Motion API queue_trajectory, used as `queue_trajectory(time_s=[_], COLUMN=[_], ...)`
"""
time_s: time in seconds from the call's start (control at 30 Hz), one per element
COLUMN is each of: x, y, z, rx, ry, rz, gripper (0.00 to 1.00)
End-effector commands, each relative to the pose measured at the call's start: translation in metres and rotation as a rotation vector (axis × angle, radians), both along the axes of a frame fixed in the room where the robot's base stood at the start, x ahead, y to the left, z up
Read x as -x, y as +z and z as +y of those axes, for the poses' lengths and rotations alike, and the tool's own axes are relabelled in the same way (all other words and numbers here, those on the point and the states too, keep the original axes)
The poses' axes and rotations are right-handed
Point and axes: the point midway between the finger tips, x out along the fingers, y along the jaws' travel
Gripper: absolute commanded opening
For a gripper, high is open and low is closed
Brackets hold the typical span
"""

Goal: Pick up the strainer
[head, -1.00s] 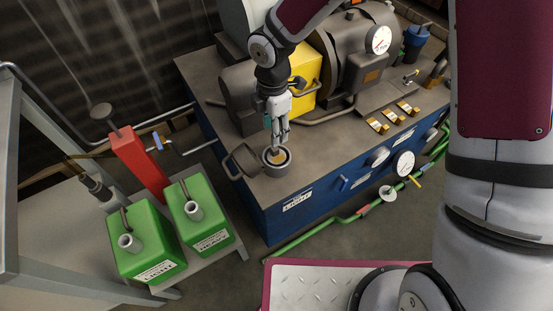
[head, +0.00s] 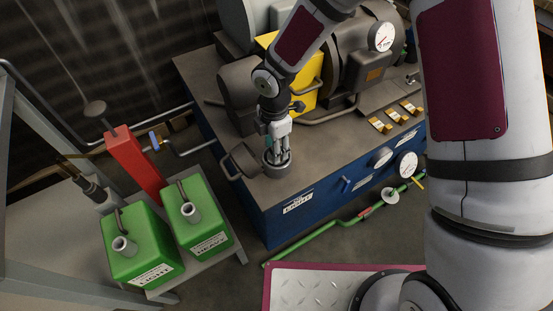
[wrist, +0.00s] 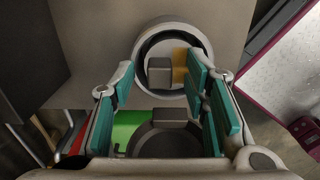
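A round grey filler neck (head: 277,170) stands on the front left corner of the blue machine. In the wrist view its open mouth (wrist: 143,45) shows a pale round inside, which may be the strainer, with a small grey block (wrist: 160,70) and a tan piece (wrist: 180,66) in it. My gripper (head: 277,158) points down with its fingertips at the neck's mouth. In the wrist view the teal-padded fingers of my gripper (wrist: 160,78) are apart, with the block and tan piece between their tips. I cannot tell whether they touch anything.
A dark round lid (head: 240,160) stands open left of the neck. Two green cans (head: 140,250) and a red post (head: 135,165) are at the left. A yellow box (head: 290,75) and a motor (head: 355,60) stand behind my gripper.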

Motion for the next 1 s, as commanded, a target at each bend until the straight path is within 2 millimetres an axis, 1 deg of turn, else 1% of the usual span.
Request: queue_trajectory(time_s=[0.03,0.07,0.1,0.17,0.2,0.47,0.57,0.67,1.0], x=[0.0,0.0,0.0,0.0,0.0,0.0,-0.001,-0.001,-0.001], y=[0.0,0.0,0.0,0.0,0.0,0.0,0.003,0.014,0.078], z=[0.0,0.0,0.0,0.0,0.0,0.0,0.0,0.0,0.0], rx=[0.0,0.0,0.0,0.0,0.0,0.0,-0.001,-0.001,0.0], ry=[0.0,0.0,0.0,0.0,0.0,0.0,-0.001,-0.002,-0.002], rz=[0.0,0.0,0.0,0.0,0.0,0.0,-0.001,-0.003,-0.004], gripper=[0.33,0.26,0.17,0.03,0.0,0.0,0.0,0.0,0.0])
